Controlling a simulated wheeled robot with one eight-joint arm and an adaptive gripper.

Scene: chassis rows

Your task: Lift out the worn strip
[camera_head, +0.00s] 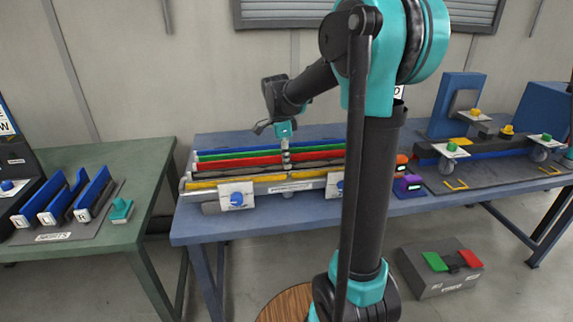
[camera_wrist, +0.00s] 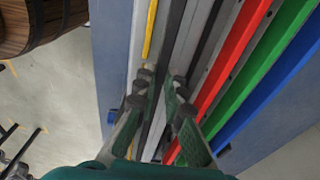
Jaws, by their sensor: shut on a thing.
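Several long strips lie side by side on a blue table: a blue strip (camera_head: 220,152), a green strip (camera_head: 225,157), a red strip (camera_head: 228,162), a grey strip (camera_wrist: 190,42) and a yellow strip (camera_head: 225,183). My gripper (camera_head: 286,158) points down into the row from above. I cannot make out wear marks, or whether this strip is raised. My arm hides part of the row's right end.
The front rail carries pale plates with blue knobs (camera_head: 237,199). A green table (camera_head: 90,160) with blue holders is at left. A grey box (camera_head: 440,272) with green and red flaps sits on the floor at right.

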